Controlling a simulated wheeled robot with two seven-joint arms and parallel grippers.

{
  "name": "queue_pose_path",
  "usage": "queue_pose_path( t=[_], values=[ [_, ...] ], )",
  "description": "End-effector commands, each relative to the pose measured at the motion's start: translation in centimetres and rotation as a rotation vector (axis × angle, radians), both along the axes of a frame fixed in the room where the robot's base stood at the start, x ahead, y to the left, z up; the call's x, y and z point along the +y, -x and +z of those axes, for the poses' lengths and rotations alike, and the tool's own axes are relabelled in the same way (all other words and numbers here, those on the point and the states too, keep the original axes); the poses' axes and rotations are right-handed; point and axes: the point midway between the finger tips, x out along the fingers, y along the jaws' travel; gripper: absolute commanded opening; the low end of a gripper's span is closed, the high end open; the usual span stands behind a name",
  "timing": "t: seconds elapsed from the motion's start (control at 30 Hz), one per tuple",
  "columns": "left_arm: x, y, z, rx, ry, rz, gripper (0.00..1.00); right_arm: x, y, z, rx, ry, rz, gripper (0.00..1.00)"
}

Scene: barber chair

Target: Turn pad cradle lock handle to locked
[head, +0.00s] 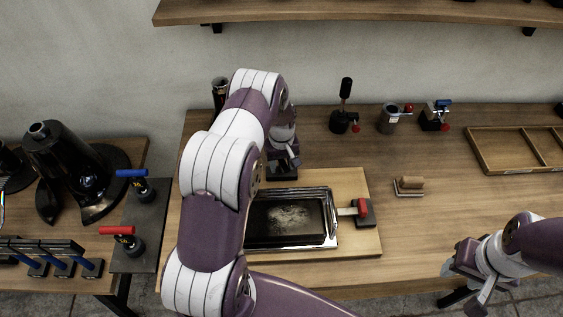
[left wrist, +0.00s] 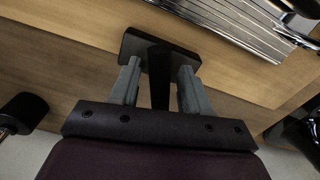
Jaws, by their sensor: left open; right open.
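A chrome-rimmed cradle (head: 331,212) with a dark, pale-dusted pad sits on a wooden board, partly hidden behind my left arm. A red-topped handle (head: 362,207) on a dark block is at its right end. My left gripper (head: 283,160) points down behind the cradle, over a black fixture (head: 283,174). In the left wrist view this fixture has a dark base (left wrist: 137,43) and a black upright bar (left wrist: 159,75). My left gripper (left wrist: 159,90) is open, one finger on each side of the bar; contact is unclear. My right gripper (head: 466,262) is open and empty at the lower right.
Behind stand a black-handled press (head: 345,115), a metal cup (head: 389,119) and a blue-topped device (head: 436,117). A small brush (head: 409,186) lies right of the board, a wooden tray (head: 500,160) further right. A left side table holds a black cone (head: 70,160) and handled fixtures.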

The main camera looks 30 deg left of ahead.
Motion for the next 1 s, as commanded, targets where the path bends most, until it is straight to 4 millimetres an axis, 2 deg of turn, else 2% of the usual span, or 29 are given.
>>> queue_pose_path(
  t=[0.03, 0.1, 0.17, 0.37, 0.5, 0.63, 0.93, 0.97, 1.0],
  values=[
    [0.0, 0.0, 0.0, 0.000, 0.000, 0.000, 0.40, 0.0, 0.0, 0.0, 0.000, 0.000, 0.000, 0.47],
    [0.0, 0.0, 0.0, 0.000, 0.000, 0.000, 0.18, 0.0, 0.0, 0.0, 0.000, 0.000, 0.000, 0.47],
    [0.0, 0.0, 0.0, 0.000, 0.000, 0.000, 0.00, 0.0, 0.0, 0.0, 0.000, 0.000, 0.000, 0.47],
    [0.0, 0.0, -0.2, -0.001, -0.001, -0.036, 0.00, 0.0, 0.0, -0.6, 0.000, 0.000, 0.000, 0.47],
    [0.0, -0.1, -0.5, -0.001, -0.001, -0.236, 0.00, 0.0, 0.0, -2.3, 0.000, 0.000, 0.000, 0.47],
    [0.0, -0.1, -0.1, -0.001, -0.001, -0.373, 0.00, 0.0, 0.0, -2.7, 0.000, 0.000, 0.000, 0.47],
    [0.0, -0.1, 0.1, -0.001, -0.001, -0.399, 0.00, 0.0, 0.0, -2.5, 0.000, 0.000, 0.000, 0.47],
    [0.0, -0.1, 0.1, -0.001, -0.001, -0.399, 0.34, 0.0, 0.0, -2.5, 0.000, 0.000, 0.000, 0.47],
    [0.0, -0.1, 0.1, -0.001, -0.001, -0.399, 0.47, 0.0, 0.0, -2.5, 0.000, 0.000, 0.000, 0.47]
  ],
)
